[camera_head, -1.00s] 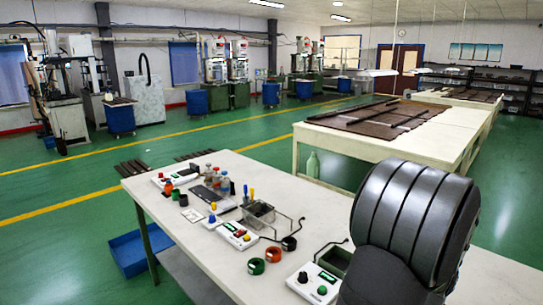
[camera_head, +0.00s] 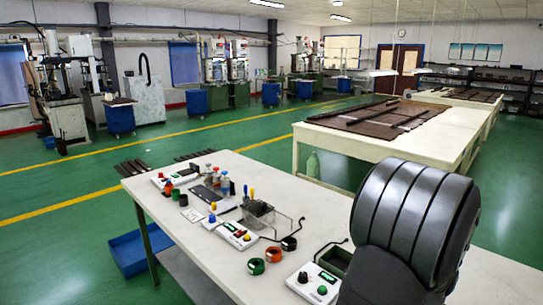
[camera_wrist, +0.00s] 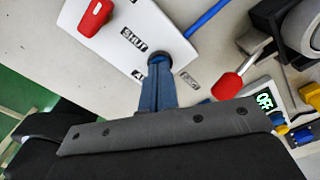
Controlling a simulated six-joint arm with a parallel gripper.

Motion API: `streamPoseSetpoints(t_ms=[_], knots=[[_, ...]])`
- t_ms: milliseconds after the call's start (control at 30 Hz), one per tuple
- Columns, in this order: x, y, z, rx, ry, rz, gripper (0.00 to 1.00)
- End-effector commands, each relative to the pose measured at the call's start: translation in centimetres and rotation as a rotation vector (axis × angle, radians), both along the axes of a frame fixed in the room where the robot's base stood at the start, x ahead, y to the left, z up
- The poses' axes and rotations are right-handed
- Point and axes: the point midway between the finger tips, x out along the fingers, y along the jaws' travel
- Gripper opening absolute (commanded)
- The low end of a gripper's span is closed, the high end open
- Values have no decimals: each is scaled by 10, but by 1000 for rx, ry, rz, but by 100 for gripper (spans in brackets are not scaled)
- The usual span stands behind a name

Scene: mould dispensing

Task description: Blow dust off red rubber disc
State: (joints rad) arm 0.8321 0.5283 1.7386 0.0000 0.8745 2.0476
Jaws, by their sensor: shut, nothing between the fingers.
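A red ring-shaped piece (camera_head: 273,255) lies on the table in the head view, between a green ring (camera_head: 257,266) and a black ring (camera_head: 289,243). I cannot tell whether it is the red rubber disc, and no dust shows at this size. In the wrist view my gripper (camera_wrist: 158,75) has its blue fingers shut with nothing held. Its tips are over the edge of a white panel (camera_wrist: 110,25) marked "SHUT", close to a dark round part partly hidden by them. A red knob (camera_wrist: 96,17) is on this panel. My fingertips are out of sight in the head view.
In the wrist view, a blue tube (camera_wrist: 207,18) and a red-ended tool (camera_wrist: 228,85) lie near my fingers; a device reading "OFF" (camera_wrist: 265,101) is at right.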

Motion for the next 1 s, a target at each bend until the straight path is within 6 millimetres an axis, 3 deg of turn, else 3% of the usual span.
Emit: streamPoseSetpoints(t_ms=[467,1000], knots=[[0,0,1,1,0,0,0],[0,0,43,-2,-1,0,0]])
